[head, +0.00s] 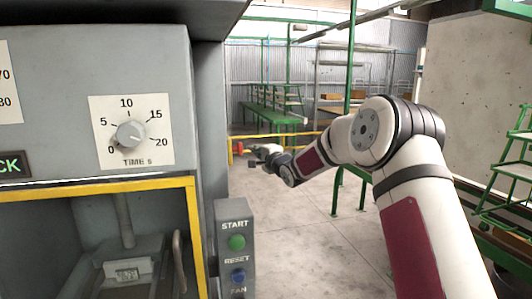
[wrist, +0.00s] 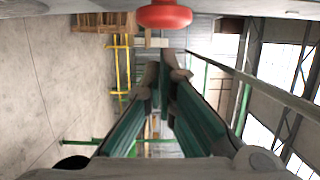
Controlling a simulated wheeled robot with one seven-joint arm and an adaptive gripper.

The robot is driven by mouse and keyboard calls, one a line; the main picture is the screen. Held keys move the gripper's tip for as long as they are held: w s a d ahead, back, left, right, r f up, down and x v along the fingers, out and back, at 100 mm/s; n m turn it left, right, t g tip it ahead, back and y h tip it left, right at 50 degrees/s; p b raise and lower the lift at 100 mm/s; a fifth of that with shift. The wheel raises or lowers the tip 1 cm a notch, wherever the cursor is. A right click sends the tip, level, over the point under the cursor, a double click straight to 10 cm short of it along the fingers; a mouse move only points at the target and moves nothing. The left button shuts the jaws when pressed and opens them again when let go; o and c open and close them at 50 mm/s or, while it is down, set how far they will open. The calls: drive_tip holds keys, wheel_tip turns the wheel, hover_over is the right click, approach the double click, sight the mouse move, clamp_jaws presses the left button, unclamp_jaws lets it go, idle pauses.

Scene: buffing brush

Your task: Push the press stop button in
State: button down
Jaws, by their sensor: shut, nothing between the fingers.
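A red round mushroom button (wrist: 165,14), which looks like the press stop button, shows at the top edge of the wrist view, partly cut off. My gripper (wrist: 166,62) is shut and empty, its fingers pointing away from the camera below the button in that picture. No contact with the button shows. In the head view my gripper (head: 253,163) is small, to the right of the press (head: 80,80), at the end of my outstretched arm. A small red thing (head: 240,148) shows just left of it; I cannot tell whether it is the button.
A time dial (head: 130,133) is on the press face. Yellow rails and green benches (head: 275,118) stand behind. Floor at middle is clear.

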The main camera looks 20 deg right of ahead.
drive_tip(key=shift+a+f, duration=0.1)
drive_tip(key=shift+a, duration=0.45)
drive_tip(key=shift+a, duration=0.15)
